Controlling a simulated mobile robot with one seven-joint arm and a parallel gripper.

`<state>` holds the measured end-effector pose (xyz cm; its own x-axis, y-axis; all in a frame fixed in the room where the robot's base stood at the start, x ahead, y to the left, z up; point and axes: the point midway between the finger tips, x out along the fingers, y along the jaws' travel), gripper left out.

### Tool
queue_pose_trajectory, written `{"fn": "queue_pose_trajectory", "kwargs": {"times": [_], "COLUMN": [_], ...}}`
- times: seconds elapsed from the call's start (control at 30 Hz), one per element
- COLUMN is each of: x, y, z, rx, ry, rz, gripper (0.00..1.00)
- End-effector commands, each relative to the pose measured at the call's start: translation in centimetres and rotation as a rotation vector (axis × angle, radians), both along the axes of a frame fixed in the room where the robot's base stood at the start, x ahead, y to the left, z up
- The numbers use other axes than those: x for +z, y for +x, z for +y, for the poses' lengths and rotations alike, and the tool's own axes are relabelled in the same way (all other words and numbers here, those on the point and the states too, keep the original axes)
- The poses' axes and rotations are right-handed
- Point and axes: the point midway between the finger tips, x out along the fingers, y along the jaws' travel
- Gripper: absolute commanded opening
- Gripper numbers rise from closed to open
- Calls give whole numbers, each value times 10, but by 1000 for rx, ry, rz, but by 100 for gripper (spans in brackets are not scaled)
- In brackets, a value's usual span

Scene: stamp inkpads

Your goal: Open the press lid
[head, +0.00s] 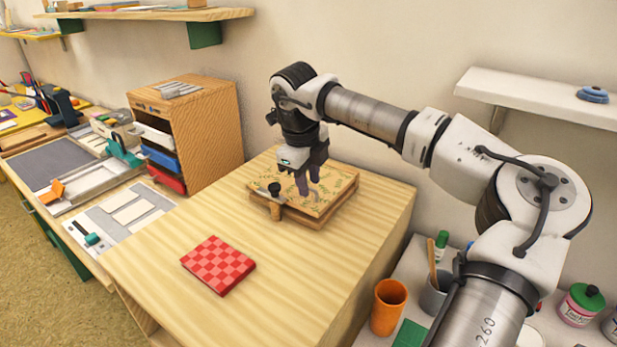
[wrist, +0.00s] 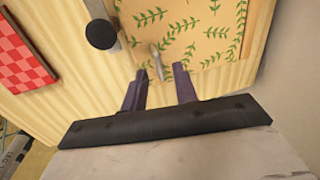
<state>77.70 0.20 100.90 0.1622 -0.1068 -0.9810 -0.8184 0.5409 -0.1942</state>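The wooden press lies on the table, and its flat lid (head: 335,192) carries a green leaf pattern. The lid (wrist: 205,30) also fills the upper middle of the wrist view. A black knob (head: 274,188) stands at the press's front left side; this knob (wrist: 101,34) is left of my fingers in the wrist view. My gripper (head: 307,187) points down over the lid. Its two dark fingers (wrist: 160,71) are apart with a gap between them. A small grey peg (wrist: 156,58) shows just beyond the gap; I cannot tell whether a finger touches it.
A red checkered block (head: 218,265) lies at the table's front left. A wooden drawer cabinet (head: 210,125) stands behind left. An orange cup (head: 388,307) and jars stand on a lower surface at right.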

Motion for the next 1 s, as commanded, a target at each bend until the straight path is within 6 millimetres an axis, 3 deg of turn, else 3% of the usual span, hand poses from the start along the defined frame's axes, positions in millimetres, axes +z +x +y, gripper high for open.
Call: {"fn": "queue_pose_trajectory", "kwargs": {"times": [0.3,0.53,1.0], "x": [-3,-2,0], "y": [0,0,4], "z": [0,0,0], "rx": [0,0,0], "ry": [-1,-1,-1], "rz": [-1,-1,-1], "gripper": [29,0,0]}}
